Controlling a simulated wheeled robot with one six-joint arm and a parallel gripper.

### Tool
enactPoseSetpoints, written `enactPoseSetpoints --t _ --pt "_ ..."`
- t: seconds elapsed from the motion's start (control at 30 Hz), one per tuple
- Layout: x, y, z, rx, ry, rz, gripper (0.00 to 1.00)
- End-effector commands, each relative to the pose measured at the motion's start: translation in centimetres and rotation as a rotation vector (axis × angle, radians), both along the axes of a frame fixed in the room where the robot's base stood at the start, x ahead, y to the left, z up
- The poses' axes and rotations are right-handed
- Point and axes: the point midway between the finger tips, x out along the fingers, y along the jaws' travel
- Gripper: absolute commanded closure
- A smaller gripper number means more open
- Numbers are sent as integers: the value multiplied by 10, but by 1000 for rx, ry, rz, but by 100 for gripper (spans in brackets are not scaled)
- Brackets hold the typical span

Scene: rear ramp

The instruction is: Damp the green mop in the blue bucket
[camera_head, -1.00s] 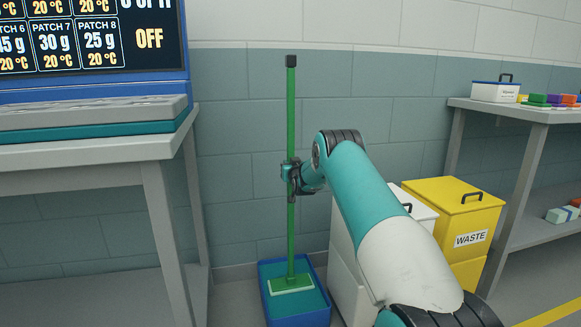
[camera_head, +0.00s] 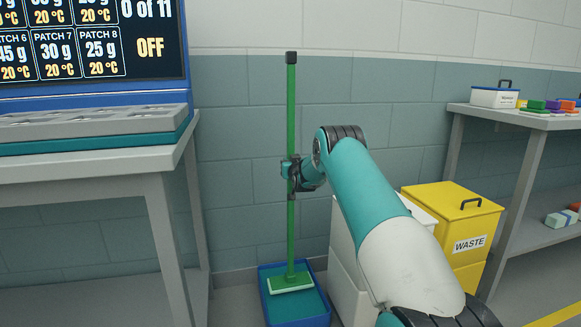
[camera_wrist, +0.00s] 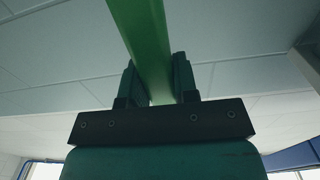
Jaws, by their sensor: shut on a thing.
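The green mop (camera_head: 291,120) stands upright, with a black cap at its top and a flat green head with a pale pad (camera_head: 290,283) at its foot. My gripper (camera_head: 291,174) is shut on the handle around its middle. The wrist view shows the green handle (camera_wrist: 145,45) between the two fingers (camera_wrist: 157,85). The blue bucket (camera_head: 325,316) is a low rectangular tub on the floor by the wall. The mop head is over the tub, within its outline in the head view. I cannot tell whether the pad touches the liquid or surface inside.
A grey bench (camera_head: 150,160) with a tray and display (camera_head: 90,40) stands left. White bins and a yellow waste bin (camera_head: 455,222) stand right of the bucket. A shelf table (camera_head: 520,117) with a white box and coloured blocks is far right.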

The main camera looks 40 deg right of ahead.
Motion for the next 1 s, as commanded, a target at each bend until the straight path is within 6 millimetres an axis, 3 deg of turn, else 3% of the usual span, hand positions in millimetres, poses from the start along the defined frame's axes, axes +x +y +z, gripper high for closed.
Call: enactPoseSetpoints --t 0.03,1.0 --pt "1 0 9 -5 -9 0 100" --pt "1 0 52 -6 -9 0 100"
